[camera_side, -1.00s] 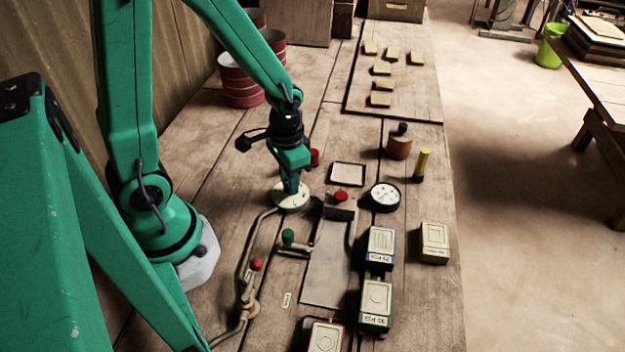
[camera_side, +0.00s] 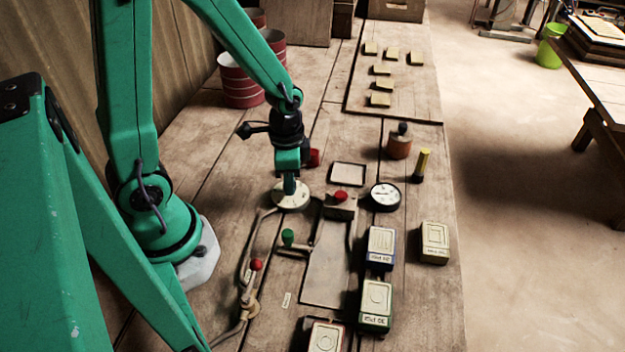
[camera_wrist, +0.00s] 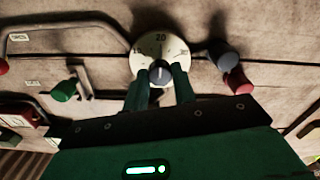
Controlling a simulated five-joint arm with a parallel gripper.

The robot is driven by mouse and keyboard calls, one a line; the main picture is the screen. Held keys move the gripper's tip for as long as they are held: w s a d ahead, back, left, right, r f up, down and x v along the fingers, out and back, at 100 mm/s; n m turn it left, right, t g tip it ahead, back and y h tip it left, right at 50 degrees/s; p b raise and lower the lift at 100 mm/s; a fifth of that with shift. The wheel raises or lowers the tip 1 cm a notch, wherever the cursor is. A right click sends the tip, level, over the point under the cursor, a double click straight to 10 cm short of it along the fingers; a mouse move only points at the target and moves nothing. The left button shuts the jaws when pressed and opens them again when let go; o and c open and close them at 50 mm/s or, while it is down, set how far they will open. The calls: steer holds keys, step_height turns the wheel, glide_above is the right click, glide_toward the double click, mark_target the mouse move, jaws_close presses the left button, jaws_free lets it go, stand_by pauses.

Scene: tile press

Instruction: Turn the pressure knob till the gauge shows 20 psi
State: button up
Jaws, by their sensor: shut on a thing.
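The pressure knob is a dark grey knob (camera_wrist: 159,74) on a round cream dial with printed numbers (camera_wrist: 148,42); the 20 sits at the dial's top in the wrist view. The dial also shows in the side view (camera_side: 291,200). My gripper (camera_wrist: 160,82) points down over the dial and is shut on the knob, a finger on each side; it also shows in the side view (camera_side: 290,186). The gauge (camera_side: 385,196) is a round white face with a black rim, right of the dial. Its reading is too small to tell.
A red button (camera_side: 341,196) on a block, a green-knobbed lever (camera_side: 288,236) and a red-knobbed valve (camera_side: 256,265) stand near the dial. Labelled boxes (camera_side: 379,247) sit to the right. A red-brown stamp (camera_side: 398,147) and yellow-handled tool (camera_side: 422,162) stand behind the gauge.

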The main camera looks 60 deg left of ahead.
steer(key=o, duration=1)
steer(key=shift+r, duration=0.1)
steer(key=shift+r, duration=3.85)
steer(key=shift+r, duration=0.1)
steer(key=shift+s+d+r+n+t, duration=0.2)
steer(key=shift+s+r+n+t, duration=0.7)
steer(key=shift+r, duration=1.3)
steer(key=shift+s+d+r+n+t, duration=0.15)
steer(key=shift+s+r+n+t, duration=0.75)
steer(key=shift+r, duration=1.25)
steer(key=shift+s+d+r+n+t, duration=0.2)
steer(key=shift+s+r+n+t, duration=0.65)
steer(key=shift+r, duration=1.35)
